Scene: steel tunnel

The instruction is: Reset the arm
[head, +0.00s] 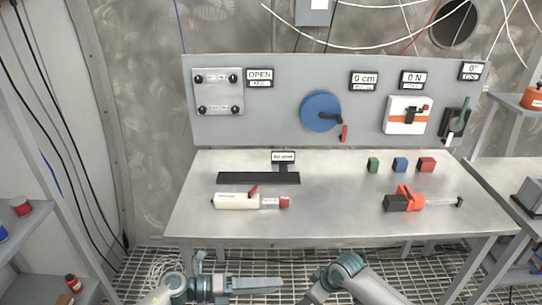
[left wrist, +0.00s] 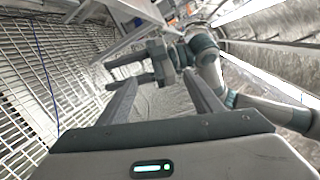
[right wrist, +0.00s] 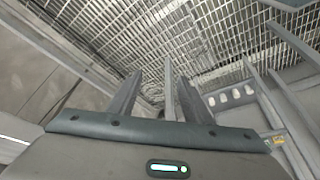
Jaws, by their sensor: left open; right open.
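My left gripper (head: 258,284) is low in the head view, below the table's front edge, with its fingers pointing right. In the left wrist view its two fingers (left wrist: 160,88) are apart with nothing between them that they hold. My right arm (head: 345,270) enters at the lower right of the head view; its gripper is not clear there. In the right wrist view the right gripper's fingers (right wrist: 160,78) are apart and hold nothing. Both grippers are clear of the tabletop objects.
The steel table (head: 330,215) carries a white cylinder tool (head: 235,201), an orange-black tool (head: 405,200), a black strip (head: 258,178) and small green (head: 373,165), blue (head: 399,164) and red (head: 426,164) blocks. Behind stands a panel (head: 270,120) with a blue wheel (head: 320,111). Shelves flank both sides.

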